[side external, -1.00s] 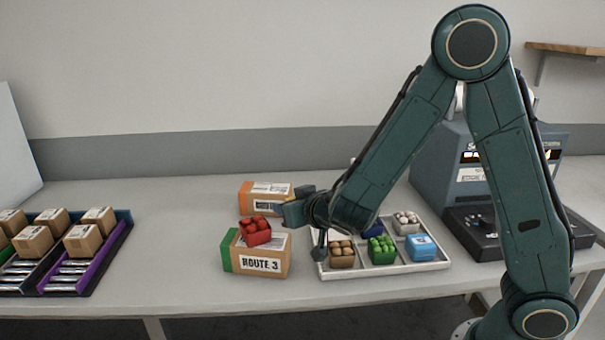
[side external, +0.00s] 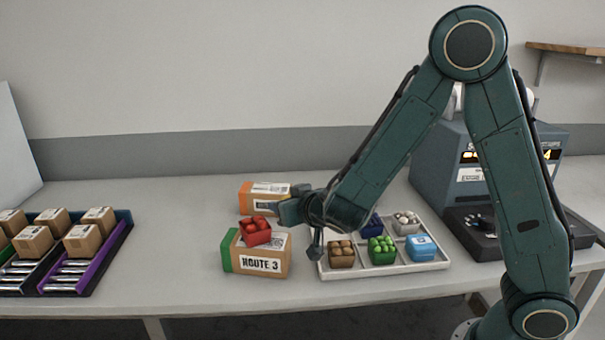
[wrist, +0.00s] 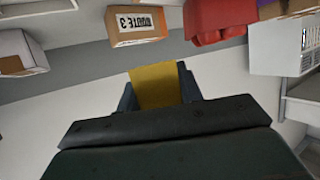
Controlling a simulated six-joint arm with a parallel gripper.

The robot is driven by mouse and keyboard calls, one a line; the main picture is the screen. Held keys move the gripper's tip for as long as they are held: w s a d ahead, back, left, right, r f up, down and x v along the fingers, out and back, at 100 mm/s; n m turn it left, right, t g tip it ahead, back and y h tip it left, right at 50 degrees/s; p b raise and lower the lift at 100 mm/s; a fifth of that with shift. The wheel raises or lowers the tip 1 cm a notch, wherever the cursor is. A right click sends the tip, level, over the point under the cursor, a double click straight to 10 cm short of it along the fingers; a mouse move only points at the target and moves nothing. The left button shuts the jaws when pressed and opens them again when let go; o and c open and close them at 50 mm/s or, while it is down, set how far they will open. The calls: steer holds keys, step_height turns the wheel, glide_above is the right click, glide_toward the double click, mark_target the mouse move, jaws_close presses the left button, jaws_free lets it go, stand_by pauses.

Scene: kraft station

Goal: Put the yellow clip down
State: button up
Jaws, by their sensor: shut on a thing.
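The yellow clip (wrist: 154,78) shows in the wrist view as a flat yellow piece between the two dark fingers of my gripper (wrist: 157,92). My gripper is shut on it. In the side external view my gripper (side external: 288,211) hovers over the bench, just right of a red bin (side external: 257,237) and in front of an orange-ended carton (side external: 258,203). The clip cannot be made out in that view.
The red bin appears on top of the ROUTE 3 carton (side external: 262,264). A white tray (side external: 385,270) with several small coloured bins stands to the right, before a grey machine (side external: 440,165). Racks of parcels (side external: 100,260) stand at far left. The bench (side external: 175,230) between is clear.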

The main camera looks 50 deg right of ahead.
steer(key=w+a+r+m+h, duration=0.1)
steer(key=w+a+r, duration=0.2)
steer(key=w+a, duration=0.4)
steer(key=w+a+r+m+g+h, duration=0.1)
steer(key=w+a+r+h, duration=0.1)
steer(key=w+a, duration=0.6)
steer(key=shift+w+a+r+m, duration=0.2)
steer(key=shift+a+r+m, duration=0.3)
steer(key=shift+a, duration=1)
steer(key=shift+r, duration=0.1)
glide_above(190, 270)
step_height(190, 270, down, 16)
steer(key=shift+r, duration=0.15)
steer(key=shift+f, duration=1.95)
steer(key=shift+f, duration=0.2)
